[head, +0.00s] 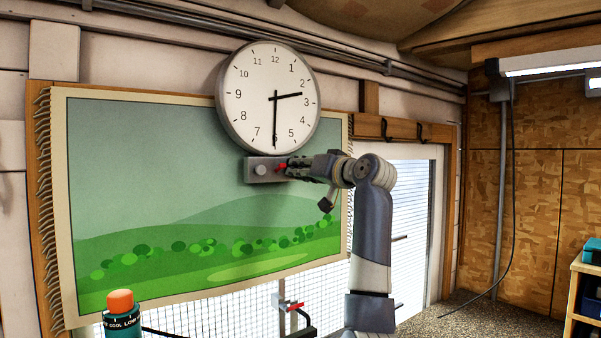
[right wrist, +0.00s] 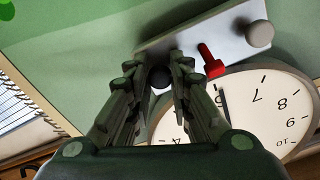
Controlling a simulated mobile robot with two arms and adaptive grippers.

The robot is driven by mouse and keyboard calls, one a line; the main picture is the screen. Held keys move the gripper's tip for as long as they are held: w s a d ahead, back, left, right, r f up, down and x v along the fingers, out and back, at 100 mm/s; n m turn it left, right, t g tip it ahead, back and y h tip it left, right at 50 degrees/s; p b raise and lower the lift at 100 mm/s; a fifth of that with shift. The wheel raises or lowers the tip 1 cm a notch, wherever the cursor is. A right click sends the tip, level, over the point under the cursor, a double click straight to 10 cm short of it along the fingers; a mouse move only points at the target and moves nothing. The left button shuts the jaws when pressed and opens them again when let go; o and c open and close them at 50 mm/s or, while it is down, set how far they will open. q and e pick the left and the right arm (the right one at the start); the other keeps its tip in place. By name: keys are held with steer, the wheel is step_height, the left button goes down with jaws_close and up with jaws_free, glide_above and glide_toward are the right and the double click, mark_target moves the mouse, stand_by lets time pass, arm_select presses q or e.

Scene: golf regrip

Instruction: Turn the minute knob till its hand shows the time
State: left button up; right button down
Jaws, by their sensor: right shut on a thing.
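The round white clock (head: 268,98) hangs on the wall. Its short hand (head: 288,97) points between 2 and 3, and its long hand (head: 275,125) points down at about 6. A grey panel (head: 252,178) sits just below the clock, with a light grey knob (head: 261,170) and a red peg-like part (head: 281,168). In the right wrist view, a dark round knob (right wrist: 160,78) on the panel (right wrist: 190,40) sits between the fingertips of my right gripper (right wrist: 162,70). My right gripper (head: 297,167) is shut on this dark knob and hides it in the head view. My left gripper is out of view.
A landscape picture hanging (head: 150,170) covers the wall left of and behind the panel. A red-handled fitting (head: 294,307) is low in front of the mesh. An orange-topped container (head: 121,302) is at lower left. A shelf (head: 580,300) stands far right.

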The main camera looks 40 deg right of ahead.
steer(key=shift+w+f+n, duration=0.1)
steer(key=shift+f+n, duration=0.2)
steer(key=c, duration=1.7)
jaws_free()
steer(key=shift+r, duration=0.15)
steer(key=shift+s, duration=0.2)
steer(key=s, duration=0.4)
steer(key=s+a, duration=0.1)
steer(key=s, duration=0.7)
steer(key=shift+a, duration=0.15)
steer(key=shift+w, duration=0.1)
